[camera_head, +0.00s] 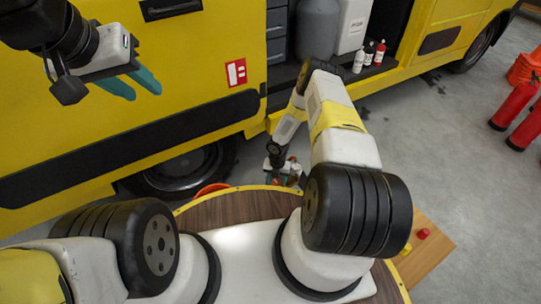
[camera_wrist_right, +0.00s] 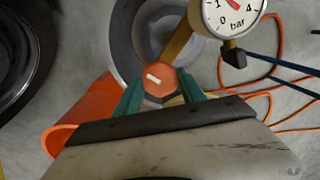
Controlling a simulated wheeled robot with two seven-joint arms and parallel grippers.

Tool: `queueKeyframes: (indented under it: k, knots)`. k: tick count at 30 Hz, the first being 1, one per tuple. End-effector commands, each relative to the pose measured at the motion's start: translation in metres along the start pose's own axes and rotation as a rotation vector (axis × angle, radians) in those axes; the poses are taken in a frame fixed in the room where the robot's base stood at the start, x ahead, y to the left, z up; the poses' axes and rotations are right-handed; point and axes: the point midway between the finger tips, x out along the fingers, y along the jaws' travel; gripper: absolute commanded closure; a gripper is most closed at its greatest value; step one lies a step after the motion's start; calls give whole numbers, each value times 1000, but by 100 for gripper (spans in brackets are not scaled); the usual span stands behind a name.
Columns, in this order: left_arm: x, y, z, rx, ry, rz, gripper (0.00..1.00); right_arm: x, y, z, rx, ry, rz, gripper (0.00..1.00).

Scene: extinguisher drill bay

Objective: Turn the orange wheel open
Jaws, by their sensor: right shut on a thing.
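The orange wheel (camera_wrist_right: 159,82) is a small faceted knob with a pale mark on top, in the middle of the right wrist view. My right gripper (camera_wrist_right: 161,94) has its green fingers on either side of it and is shut on it. In the head view this gripper (camera_head: 279,174) is low by the floor beyond the round wooden top, and the wheel cannot be made out there. My left gripper (camera_head: 131,86) is raised at the upper left, before the truck's side. Its teal fingers look apart, with nothing between them.
A pressure gauge (camera_wrist_right: 234,14) stands close to the right of the wheel. An orange container (camera_wrist_right: 72,122) is at left, and an orange hose (camera_wrist_right: 278,50) lies on the floor. The yellow truck (camera_head: 215,40) fills the back.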

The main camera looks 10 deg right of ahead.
Motion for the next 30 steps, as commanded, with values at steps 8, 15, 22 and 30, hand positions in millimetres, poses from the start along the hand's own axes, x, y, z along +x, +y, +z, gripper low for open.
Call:
queueKeyframes:
  k: [8,15,22,30]
  knots:
    - [0,0,0,0,0,0,64,-1,0,2,-5,-3,1,93]
    - [0,0,0,0,0,0,64,-1,0,1,-4,-2,0,43]
    - [0,0,0,0,0,0,64,-2,0,1,-3,-1,0,43]
    - [0,0,0,0,0,0,64,-39,1,2,-3,-4,1,43]
